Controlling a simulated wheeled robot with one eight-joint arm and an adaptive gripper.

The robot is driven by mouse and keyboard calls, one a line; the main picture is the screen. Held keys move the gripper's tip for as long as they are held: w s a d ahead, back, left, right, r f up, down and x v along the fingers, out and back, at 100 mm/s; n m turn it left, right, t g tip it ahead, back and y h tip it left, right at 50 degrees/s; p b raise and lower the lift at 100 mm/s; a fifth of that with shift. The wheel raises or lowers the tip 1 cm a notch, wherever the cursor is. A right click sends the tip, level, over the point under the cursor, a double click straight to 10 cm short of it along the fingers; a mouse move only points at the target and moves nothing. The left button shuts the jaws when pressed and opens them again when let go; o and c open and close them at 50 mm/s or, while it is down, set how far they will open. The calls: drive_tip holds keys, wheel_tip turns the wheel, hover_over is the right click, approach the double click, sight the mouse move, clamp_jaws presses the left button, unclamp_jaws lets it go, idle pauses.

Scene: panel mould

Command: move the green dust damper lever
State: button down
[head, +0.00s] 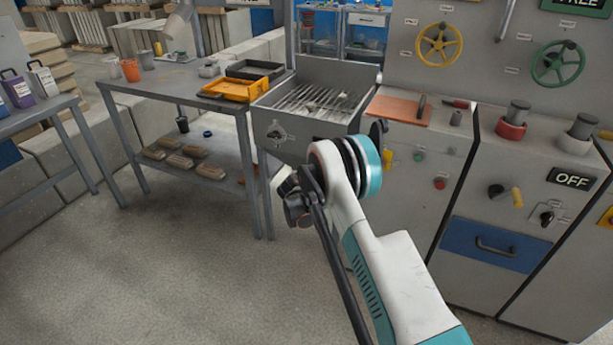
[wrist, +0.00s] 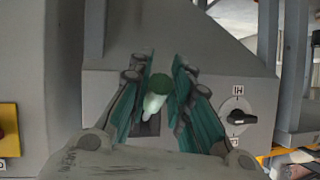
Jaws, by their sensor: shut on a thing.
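The green lever (wrist: 157,84), with a dark green end and a pale green-white shaft, stands out from a dark slot in a grey panel (wrist: 105,105) in the wrist view. My gripper (wrist: 164,74) has its two dark teal fingers on either side of the lever, shut on it. The lever points between the fingers, and the fingers partly cover the slot's surroundings. In the head view my arm stands in front of the grey cabinets, and I cannot make out the lever or the gripper's fingers there.
A black dial (wrist: 238,117) sits close to the right of the fingers in the wrist view. A yellow plate (wrist: 8,117) lies at the left edge. In the head view, a grated bench (head: 318,101) and a metal table (head: 178,79) stand behind my arm; the floor at left is clear.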

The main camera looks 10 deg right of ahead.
idle(0.4)
drive_tip(key=c, duration=1.4)
unclamp_jaws()
drive_tip(key=shift+f, duration=0.1)
drive_tip(key=shift+c, duration=0.2)
drive_tip(key=v, duration=1.2)
